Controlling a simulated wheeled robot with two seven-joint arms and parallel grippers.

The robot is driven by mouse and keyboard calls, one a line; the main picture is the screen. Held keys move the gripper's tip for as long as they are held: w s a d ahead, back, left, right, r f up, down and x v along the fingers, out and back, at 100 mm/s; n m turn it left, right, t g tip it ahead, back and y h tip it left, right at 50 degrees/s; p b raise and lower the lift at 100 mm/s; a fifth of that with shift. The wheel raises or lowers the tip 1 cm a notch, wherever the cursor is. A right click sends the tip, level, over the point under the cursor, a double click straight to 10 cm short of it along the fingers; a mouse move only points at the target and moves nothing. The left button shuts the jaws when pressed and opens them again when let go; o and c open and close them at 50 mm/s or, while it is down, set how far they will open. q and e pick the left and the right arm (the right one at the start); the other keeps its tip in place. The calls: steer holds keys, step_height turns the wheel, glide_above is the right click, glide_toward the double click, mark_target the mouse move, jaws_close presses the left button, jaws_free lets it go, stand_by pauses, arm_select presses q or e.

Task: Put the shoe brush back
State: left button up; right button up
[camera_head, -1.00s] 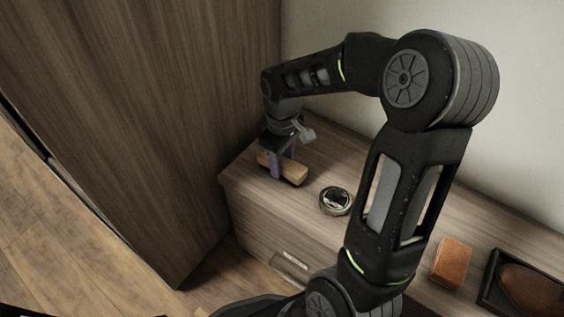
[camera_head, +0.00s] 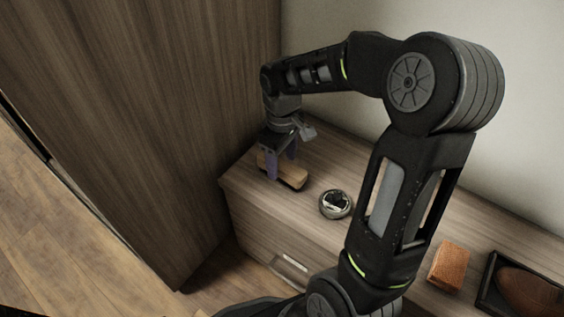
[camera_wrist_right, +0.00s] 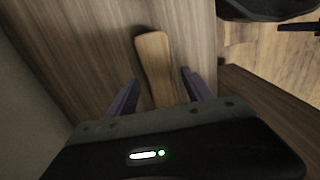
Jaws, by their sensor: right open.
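The shoe brush (camera_head: 293,178) lies on the wooden cabinet top near its left end, with its pale wooden back showing. In the right wrist view the brush (camera_wrist_right: 154,62) extends between and beyond the fingers. My right gripper (camera_head: 282,170) is open and points down over the brush, one finger on each side of it. In the right wrist view the gripper (camera_wrist_right: 160,95) shows a gap between each finger and the brush. The bristles are hidden. My left gripper is not in the head view.
A round open tin (camera_head: 335,204) stands right of the brush. An orange-brown block (camera_head: 448,266) and a dark tray (camera_head: 487,291) holding a brown shoe (camera_head: 530,292) are farther right. A tall wooden wardrobe (camera_head: 140,120) stands at the left. My right arm covers part of the cabinet top.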

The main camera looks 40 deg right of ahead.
mark_target(282, 165)
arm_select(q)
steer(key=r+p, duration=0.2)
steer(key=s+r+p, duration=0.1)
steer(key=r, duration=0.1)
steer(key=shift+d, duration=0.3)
arm_select(e)
step_height(282, 165, up, 10)
